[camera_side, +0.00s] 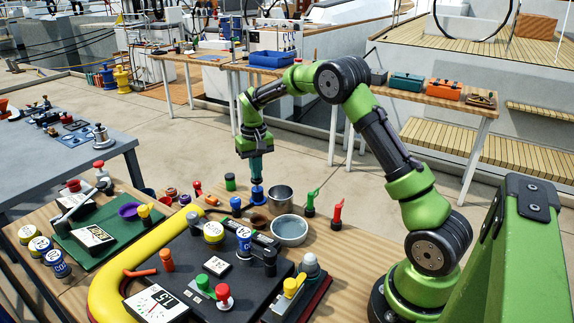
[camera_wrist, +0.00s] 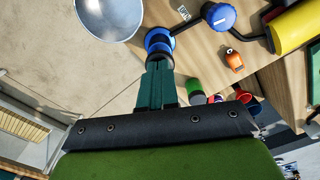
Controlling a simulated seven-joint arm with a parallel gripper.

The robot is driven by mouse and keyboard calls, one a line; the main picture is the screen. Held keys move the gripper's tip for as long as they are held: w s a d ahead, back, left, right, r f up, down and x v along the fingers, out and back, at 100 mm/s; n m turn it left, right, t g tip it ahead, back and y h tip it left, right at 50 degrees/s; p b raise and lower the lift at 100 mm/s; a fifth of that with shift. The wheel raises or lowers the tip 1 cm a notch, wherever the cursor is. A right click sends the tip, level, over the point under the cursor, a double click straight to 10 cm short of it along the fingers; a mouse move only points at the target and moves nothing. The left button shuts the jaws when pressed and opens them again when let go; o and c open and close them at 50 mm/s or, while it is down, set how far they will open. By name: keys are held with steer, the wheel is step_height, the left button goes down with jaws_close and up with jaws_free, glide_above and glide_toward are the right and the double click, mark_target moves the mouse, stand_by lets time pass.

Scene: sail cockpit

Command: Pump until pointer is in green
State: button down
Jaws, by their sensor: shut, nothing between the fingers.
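My gripper (camera_side: 257,176) points straight down at the far edge of the wooden table, its teal fingers closed together. A blue round-topped piece (camera_side: 257,193) is directly below the fingertips; it may be a pump handle. In the wrist view the fingertips (camera_wrist: 157,62) meet or nearly meet this blue piece (camera_wrist: 158,40); I cannot tell if they touch. Nothing shows held between the fingers.
A metal pot (camera_side: 280,198) and a shallow metal bowl (camera_side: 290,230) stand close right of the gripper. Green and red upright handles (camera_side: 337,212) are farther right. A thick yellow tube (camera_side: 140,252) curves around the black panel (camera_side: 190,262). Several knobs crowd the table.

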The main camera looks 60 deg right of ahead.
steer(key=shift+f, duration=0.95)
steer(key=shift+r, duration=0.95)
steer(key=shift+r, duration=3.05)
